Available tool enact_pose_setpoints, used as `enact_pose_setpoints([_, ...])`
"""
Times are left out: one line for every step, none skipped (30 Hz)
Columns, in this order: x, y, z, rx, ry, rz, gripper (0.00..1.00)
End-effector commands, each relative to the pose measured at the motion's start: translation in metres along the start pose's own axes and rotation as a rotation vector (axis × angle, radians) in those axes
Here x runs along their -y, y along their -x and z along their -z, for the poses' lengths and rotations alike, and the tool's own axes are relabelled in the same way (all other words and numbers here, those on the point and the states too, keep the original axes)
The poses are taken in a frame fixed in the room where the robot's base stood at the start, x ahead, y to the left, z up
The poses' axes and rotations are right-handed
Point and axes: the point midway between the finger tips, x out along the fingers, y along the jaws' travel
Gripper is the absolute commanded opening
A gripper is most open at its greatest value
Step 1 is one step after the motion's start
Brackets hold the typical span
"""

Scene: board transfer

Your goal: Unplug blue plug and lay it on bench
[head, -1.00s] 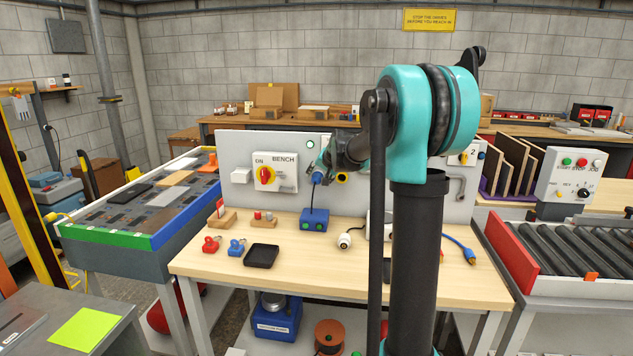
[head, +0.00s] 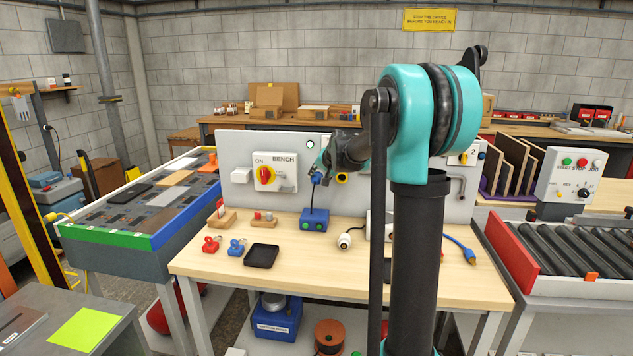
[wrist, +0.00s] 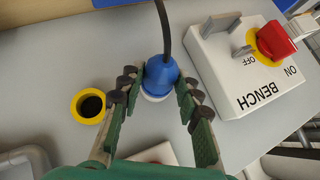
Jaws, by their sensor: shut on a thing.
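The blue plug (head: 316,179) is at the grey upright panel (head: 236,145) behind the bench (head: 200,262). In the wrist view the blue plug (wrist: 161,72) has a white ring at its lower end and a dark cable from its top. My gripper (wrist: 160,92) is shut on it, one finger on each side; my gripper also shows in the head view (head: 322,170). I cannot tell whether the plug is still seated in a socket. Its cable runs down to a blue box with green buttons (head: 314,220) on the bench.
A yellow-ringed socket (wrist: 90,105) and the BENCH switch box (head: 275,172) flank the plug. The bench holds a black tray (head: 261,256), red and blue padlocks, a white plug (head: 344,240) and a blue cable (head: 459,248). The front of the bench is mostly clear.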

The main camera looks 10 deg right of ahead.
Motion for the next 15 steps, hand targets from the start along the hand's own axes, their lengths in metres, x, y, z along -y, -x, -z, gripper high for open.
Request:
enact_pose_setpoints([0.0,0.001,-0.002,0.001,0.0,0.0,0.05])
enact_pose_setpoints([0.0,0.002,-0.003,0.001,0.0,0.0,0.05])
enact_pose_setpoints([0.0,0.002,-0.003,0.001,0.0,0.0,0.05])
enact_pose_setpoints([0.0,0.003,-0.004,0.001,0.0,0.0,0.05])
enact_pose_setpoints([0.0,0.003,-0.005,0.001,0.0,0.0,0.05])
enact_pose_setpoints([0.0,0.004,-0.005,0.001,0.0,0.0,0.05])
enact_pose_setpoints([0.0,0.005,-0.006,0.001,0.0,0.0,0.05])
enact_pose_setpoints([0.0,0.005,-0.007,0.001,0.0,0.0,0.05])
enact_pose_setpoints([0.0,0.006,-0.008,0.001,0.0,0.0,0.05])
enact_pose_setpoints([0.0,0.006,-0.008,0.001,0.0,0.0,0.05])
enact_pose_setpoints([0.0,0.007,-0.009,0.001,0.0,0.0,0.05])
enact_pose_setpoints([0.0,0.008,-0.01,0.001,0.0,0.0,0.05])
enact_pose_setpoints([0.0,0.008,-0.01,0.001,0.0,0.0,0.05])
enact_pose_setpoints([0.0,0.009,-0.011,0.001,0.0,0.0,0.05])
enact_pose_setpoints([0.0,0.009,-0.012,0.001,0.0,0.0,0.05])
